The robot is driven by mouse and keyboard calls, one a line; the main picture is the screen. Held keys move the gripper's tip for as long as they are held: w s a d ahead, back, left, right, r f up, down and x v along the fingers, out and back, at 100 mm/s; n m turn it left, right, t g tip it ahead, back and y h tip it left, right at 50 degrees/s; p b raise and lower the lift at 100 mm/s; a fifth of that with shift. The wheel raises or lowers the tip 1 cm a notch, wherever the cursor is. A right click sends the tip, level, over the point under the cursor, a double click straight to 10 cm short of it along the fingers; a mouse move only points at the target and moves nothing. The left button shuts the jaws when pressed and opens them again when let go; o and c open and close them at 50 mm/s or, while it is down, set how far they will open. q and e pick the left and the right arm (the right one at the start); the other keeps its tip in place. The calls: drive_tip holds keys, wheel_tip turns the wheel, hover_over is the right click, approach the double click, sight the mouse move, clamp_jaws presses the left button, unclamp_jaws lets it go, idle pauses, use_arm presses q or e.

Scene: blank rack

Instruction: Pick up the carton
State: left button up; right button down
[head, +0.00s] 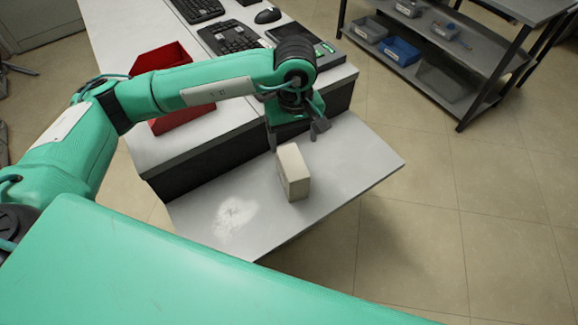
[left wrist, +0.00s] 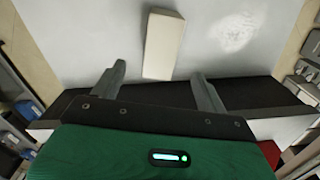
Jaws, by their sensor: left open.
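A pale beige carton (head: 294,172) stands upright on the lower white shelf board (head: 355,165) in the head view. In the left wrist view the carton (left wrist: 164,46) is ahead of the fingers, roughly centred between their lines. My left gripper (head: 298,140) is just behind the carton's top in the head view. In the left wrist view the left gripper (left wrist: 158,84) shows its two fingers spread wide with nothing between them. The carton looks apart from both fingers. My right gripper is in neither view.
A higher white desk adjoins the board, with keyboards (head: 230,37), a mouse (head: 268,15) and a red bin (head: 170,85). Its dark side (head: 220,152) rises next to the board. A grey rack (head: 450,55) with bins stands at the upper right. The board around the carton is clear.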

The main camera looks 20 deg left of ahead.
sight(292, 161)
use_arm(q)
wheel_tip(292, 161, down, 4)
drive_tip(key=shift+s+f+p, duration=0.1)
drive_tip(key=shift+f+p, duration=0.15)
drive_tip(key=shift+p, duration=0.3)
drive_tip(key=shift+a+f, duration=0.1)
drive_tip(key=shift+f, duration=0.45)
wheel_tip(292, 161, down, 4)
drive_tip(key=p, duration=0.3)
drive_tip(key=shift+a+f, duration=0.1)
drive_tip(key=shift+f, duration=0.45)
drive_tip(key=shift+c, duration=0.5)
drive_tip(key=c, duration=0.9)
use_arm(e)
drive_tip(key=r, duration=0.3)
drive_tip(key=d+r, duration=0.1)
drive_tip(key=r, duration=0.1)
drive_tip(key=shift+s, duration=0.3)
